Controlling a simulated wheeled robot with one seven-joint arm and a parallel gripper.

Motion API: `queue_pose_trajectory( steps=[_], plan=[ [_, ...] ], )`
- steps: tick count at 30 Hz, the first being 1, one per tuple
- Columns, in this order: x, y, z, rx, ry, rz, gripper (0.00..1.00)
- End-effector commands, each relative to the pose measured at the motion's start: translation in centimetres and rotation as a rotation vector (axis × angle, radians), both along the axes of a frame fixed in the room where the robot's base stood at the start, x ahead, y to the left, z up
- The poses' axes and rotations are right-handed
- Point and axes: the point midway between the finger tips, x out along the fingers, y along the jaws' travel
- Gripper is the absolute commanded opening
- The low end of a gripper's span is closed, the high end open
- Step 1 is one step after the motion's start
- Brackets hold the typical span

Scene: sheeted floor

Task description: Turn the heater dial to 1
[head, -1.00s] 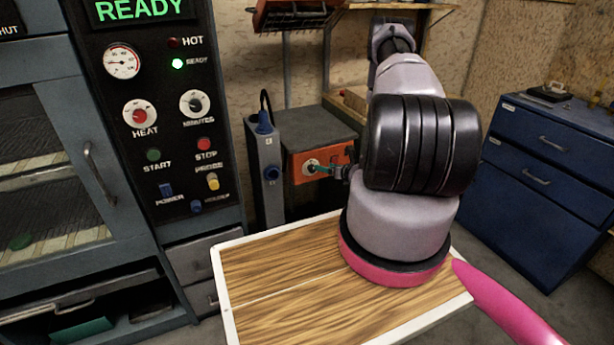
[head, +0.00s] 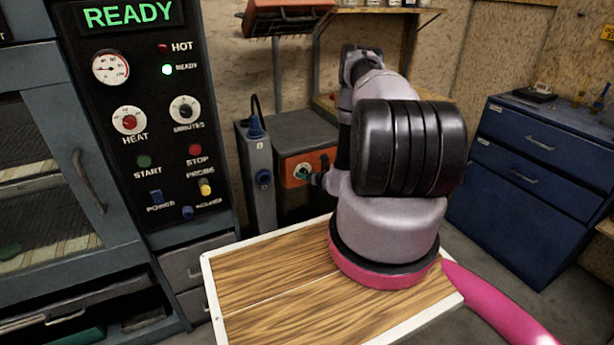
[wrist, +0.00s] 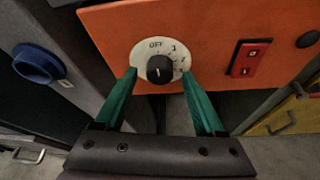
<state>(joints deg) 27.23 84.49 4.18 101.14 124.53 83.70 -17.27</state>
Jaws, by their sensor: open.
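The heater dial is a black knob (wrist: 160,69) on a round white plate, marked OFF and numbers, on an orange panel (wrist: 205,32). The exact setting of the knob is too small to read. In the head view the dial plate (head: 302,171) shows small on the orange front of a grey box. My gripper (wrist: 159,75) is open, with teal fingers pointing at the panel. In the wrist view its fingertips flank the knob left and right with a gap on each side. Whether they reach the knob's depth cannot be told.
A red switch (wrist: 249,58) sits right of the dial. A grey unit with a blue knob (wrist: 38,64) stands to the left. A black panel with a HEAT knob (head: 129,121) and READY display is farther left. A blue drawer cabinet (head: 540,160) stands at right.

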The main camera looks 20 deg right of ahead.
Motion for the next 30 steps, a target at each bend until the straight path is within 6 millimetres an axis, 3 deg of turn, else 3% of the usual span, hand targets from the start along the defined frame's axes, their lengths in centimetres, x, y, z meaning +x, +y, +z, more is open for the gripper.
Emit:
queue_pose_trajectory(
  steps=[7,12,13,23,30],
  plan=[
    [0.08,0.03,-0.02,0.000,0.000,0.000,0.71],
    [0.06,0.03,-0.01,0.000,0.000,0.000,0.06],
    [0.06,0.03,0.00,0.000,0.000,0.000,0.00],
    [0.06,-0.05,-0.01,0.040,0.001,0.000,0.00],
    [0.05,-0.19,-0.04,0.179,0.005,-0.001,0.00]
  ],
)
